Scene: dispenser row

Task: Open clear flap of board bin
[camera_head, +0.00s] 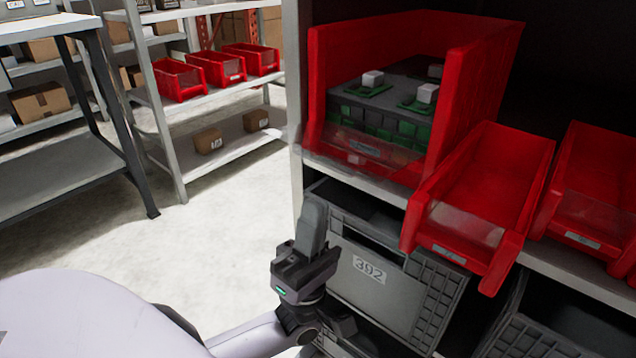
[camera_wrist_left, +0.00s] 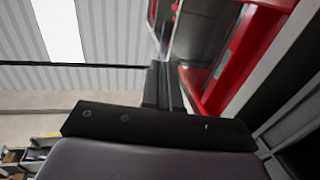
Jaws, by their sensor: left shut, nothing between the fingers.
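A large red bin (camera_head: 470,85) stands on the shelf in the head view, holding stacked dark and green boards (camera_head: 385,105) with small white blocks on top. A clear flap (camera_head: 362,170) lies across the low front of this bin. My left gripper (camera_head: 314,212) is shut and empty, pointing up, below and left of the bin's front edge. In the left wrist view its fingers (camera_wrist_left: 160,85) point up beside the red bin (camera_wrist_left: 235,70). I cannot tell whether they touch the flap. My right gripper is in neither view.
Smaller red bins (camera_head: 485,190) stand to the right on the same shelf. A grey crate labelled 392 (camera_head: 385,270) sits just below, close to my left gripper. Open floor (camera_head: 225,225) lies to the left, before a shelf rack (camera_head: 230,150).

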